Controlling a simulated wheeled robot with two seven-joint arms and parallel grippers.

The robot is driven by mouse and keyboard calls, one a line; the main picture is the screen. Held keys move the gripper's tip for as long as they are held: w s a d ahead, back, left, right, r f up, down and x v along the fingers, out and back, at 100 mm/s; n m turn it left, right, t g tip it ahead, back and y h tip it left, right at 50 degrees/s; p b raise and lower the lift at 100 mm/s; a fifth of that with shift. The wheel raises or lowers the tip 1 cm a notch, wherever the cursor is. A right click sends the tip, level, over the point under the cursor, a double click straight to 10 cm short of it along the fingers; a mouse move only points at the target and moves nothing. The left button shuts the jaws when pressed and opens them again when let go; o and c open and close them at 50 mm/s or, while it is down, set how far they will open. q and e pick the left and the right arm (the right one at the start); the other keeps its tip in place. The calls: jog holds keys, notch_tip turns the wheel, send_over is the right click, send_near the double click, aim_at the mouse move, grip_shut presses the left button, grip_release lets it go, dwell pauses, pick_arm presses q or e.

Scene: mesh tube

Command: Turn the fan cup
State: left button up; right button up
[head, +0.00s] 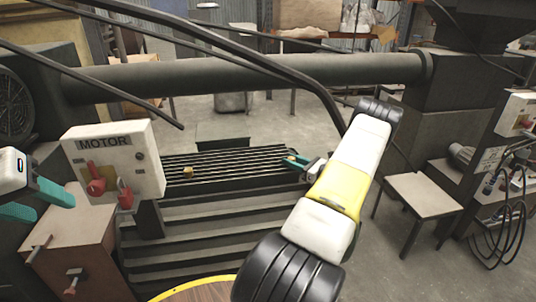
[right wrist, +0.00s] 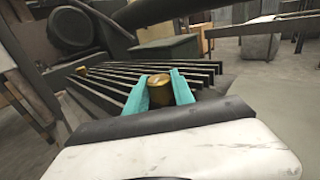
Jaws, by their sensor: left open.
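Two small brass cups sit on the dark slatted grille. One (head: 188,172) is at the grille's left in the head view; it also shows at the far left end in the right wrist view (right wrist: 82,71). The other brass cup (right wrist: 158,91) stands between the teal fingers of my right gripper (right wrist: 160,88), which lie against its two sides. In the head view my right gripper (head: 297,161) is at the grille's right end and mostly hides this cup. I cannot tell which cup is the fan cup. My left gripper (head: 44,204) is open and empty at the left edge.
A white MOTOR box (head: 113,165) with red switches stands left of the grille. A thick horizontal pipe (head: 250,73) crosses behind it. A brown cabinet (head: 72,245) is at lower left. A small stool (head: 422,195) stands on the floor at right.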

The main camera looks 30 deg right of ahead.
grip_shut()
jog(key=shift+m+h, duration=0.3)
jog(key=shift+h, duration=0.2)
jog(key=m+t+h, duration=0.1)
jog(key=m+h, duration=0.1)
jog(key=h, duration=0.1)
jog(key=shift+a+m+h, duration=0.1)
jog(key=shift+m+h, duration=0.3)
jog(key=m+h, duration=0.2)
jog(key=h, duration=0.2)
jog(key=m+h, duration=0.3)
jog(key=h, duration=0.1)
jog(key=shift+a, duration=0.1)
jog(key=m+g+h, duration=0.2)
jog(key=h, duration=0.1)
jog(key=m+g+h, duration=0.2)
jog(key=m+h, duration=0.1)
jog(key=shift+s+f+h, duration=0.1)
jog(key=shift+f+h, duration=0.05)
jog(key=shift+h, duration=0.15)
jog(key=shift+m+g+h, duration=0.8)
jog(key=shift+g+h, duration=0.1)
jog(key=shift+m+g+h, duration=1)
jog(key=shift+g, duration=0.4)
jog(key=shift+r+g, duration=0.25)
jog(key=shift+g, duration=0.05)
